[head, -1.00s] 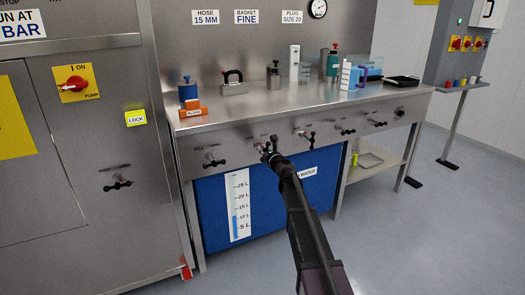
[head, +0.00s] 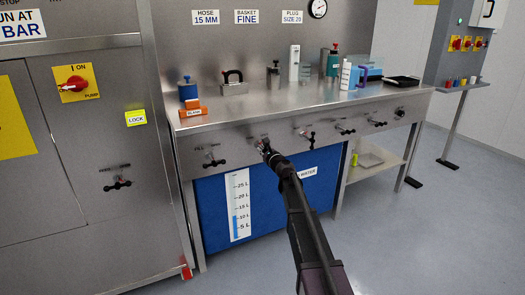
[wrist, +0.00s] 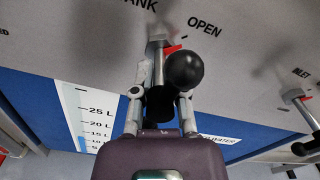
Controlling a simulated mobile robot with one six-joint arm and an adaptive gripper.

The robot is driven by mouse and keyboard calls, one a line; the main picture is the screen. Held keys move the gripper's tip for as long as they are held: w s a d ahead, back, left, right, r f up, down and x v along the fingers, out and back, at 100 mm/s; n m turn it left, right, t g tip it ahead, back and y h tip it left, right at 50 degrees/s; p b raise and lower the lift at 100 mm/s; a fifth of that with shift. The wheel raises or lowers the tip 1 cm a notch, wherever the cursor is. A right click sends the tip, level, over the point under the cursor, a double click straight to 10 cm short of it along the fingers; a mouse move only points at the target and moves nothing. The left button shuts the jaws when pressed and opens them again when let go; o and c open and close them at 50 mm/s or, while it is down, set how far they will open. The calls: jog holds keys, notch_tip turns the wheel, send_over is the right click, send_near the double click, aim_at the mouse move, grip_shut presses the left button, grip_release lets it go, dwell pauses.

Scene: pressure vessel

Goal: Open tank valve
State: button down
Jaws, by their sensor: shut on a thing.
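The tank valve is on the steel front panel under the bench edge. In the wrist view its steel stem (wrist: 159,66) shows below a partly cut-off label ending in "NK", with "OPEN" to the right. A red pointer (wrist: 173,48) is at the stem's top. One black ball knob (wrist: 185,70) stands toward the camera; a second black knob lies between the fingers. My gripper (wrist: 161,97) is shut on the valve handle. In the head view my gripper (head: 266,151) is at the panel and hides most of the valve.
Another valve (head: 308,137) is close to the right, and one (head: 212,157) is to the left. A blue tank (head: 275,205) with a litre scale (head: 240,205) is below. The bench top (head: 260,105) above holds several tools.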

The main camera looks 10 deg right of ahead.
jog(key=c, duration=0.7)
grip_release()
jog(key=shift+o, duration=0.2)
jog(key=shift+s, duration=0.15)
jog(key=v, duration=1.1)
jog(key=shift+s, duration=0.3)
jog(key=shift+d, duration=0.1)
